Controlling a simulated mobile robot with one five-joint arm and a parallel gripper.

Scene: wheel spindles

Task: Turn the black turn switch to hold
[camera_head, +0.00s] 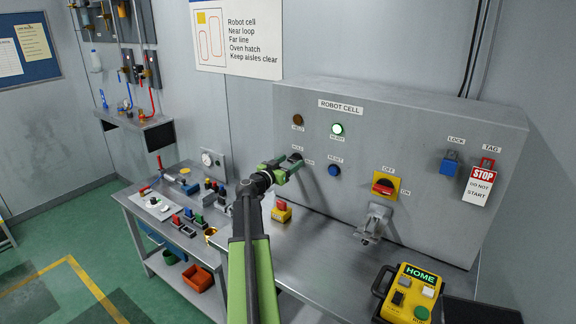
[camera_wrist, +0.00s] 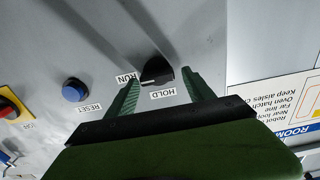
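The black turn switch (camera_wrist: 158,75) is on the grey panel face, between the RUN label (camera_wrist: 126,78) and the HOLD label (camera_wrist: 162,93). Its white pointer mark lies toward RUN. In the head view the switch (camera_head: 297,157) is partly hidden by my gripper (camera_head: 287,170). My gripper is open, its two green fingers (camera_wrist: 160,92) spread on either side of the switch in the wrist view. I see a gap between each finger and the knob, and nothing is gripped.
The grey ROBOT CELL panel (camera_head: 420,125) stands behind the bench. A blue RESET button (camera_head: 334,170) and a red-and-yellow rotary switch (camera_head: 384,187) are right of the black switch. The green lamp (camera_head: 337,129) is lit; the amber lamp (camera_head: 298,120) looks dark. A yellow pendant (camera_head: 410,292) lies at the front right.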

